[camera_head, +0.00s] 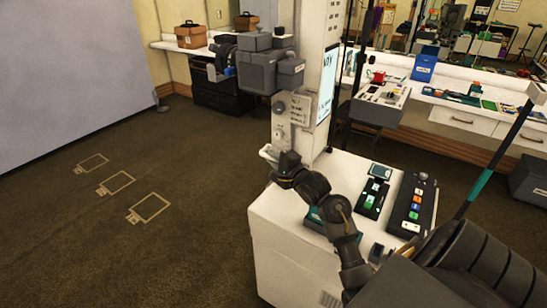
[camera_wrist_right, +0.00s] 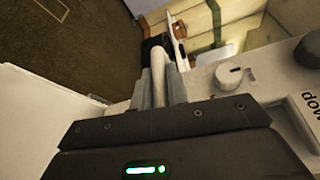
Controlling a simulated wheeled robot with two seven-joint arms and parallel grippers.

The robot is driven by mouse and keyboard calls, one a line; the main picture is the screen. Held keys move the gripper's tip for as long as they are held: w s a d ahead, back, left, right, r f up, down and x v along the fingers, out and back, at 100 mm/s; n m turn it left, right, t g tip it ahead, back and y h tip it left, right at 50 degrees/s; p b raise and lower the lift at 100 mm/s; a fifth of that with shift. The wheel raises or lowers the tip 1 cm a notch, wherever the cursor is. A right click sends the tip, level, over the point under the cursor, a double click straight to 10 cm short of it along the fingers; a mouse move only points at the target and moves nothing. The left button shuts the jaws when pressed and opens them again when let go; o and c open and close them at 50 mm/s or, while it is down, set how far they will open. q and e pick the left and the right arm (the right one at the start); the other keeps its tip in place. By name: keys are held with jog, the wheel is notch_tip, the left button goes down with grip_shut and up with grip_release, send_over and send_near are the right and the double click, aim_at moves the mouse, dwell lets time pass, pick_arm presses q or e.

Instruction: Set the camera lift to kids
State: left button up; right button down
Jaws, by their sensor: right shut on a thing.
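The camera lift is a white column (camera_head: 314,85) carrying a dark grey camera unit (camera_head: 262,68). A grey control panel (camera_head: 291,112) with a knob is on the column below the camera. In the right wrist view a round knob (camera_wrist_right: 229,75) and part of a label, "dow", show on a light panel at the right. My right gripper (camera_head: 287,160) is low beside the column, at the cabinet's far edge. In the wrist view its fingers (camera_wrist_right: 163,86) are shut on a white handle (camera_wrist_right: 183,52). No "kids" marking is readable. My left gripper is not in view.
A white cabinet (camera_head: 285,235) stands below my right arm, with green-lit and coloured button boxes (camera_head: 413,205) on top. A white bench (camera_head: 465,101) with props stands behind. Open floor with taped marks (camera_head: 117,183) lies at the left.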

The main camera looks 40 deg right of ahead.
jog(key=c, duration=1.4)
grip_release()
jog(key=shift+s, duration=0.1)
jog(key=s, duration=0.7)
jog(key=s+a+r, duration=0.1)
jog(key=s, duration=0.2)
jog(key=shift+s, duration=0.3)
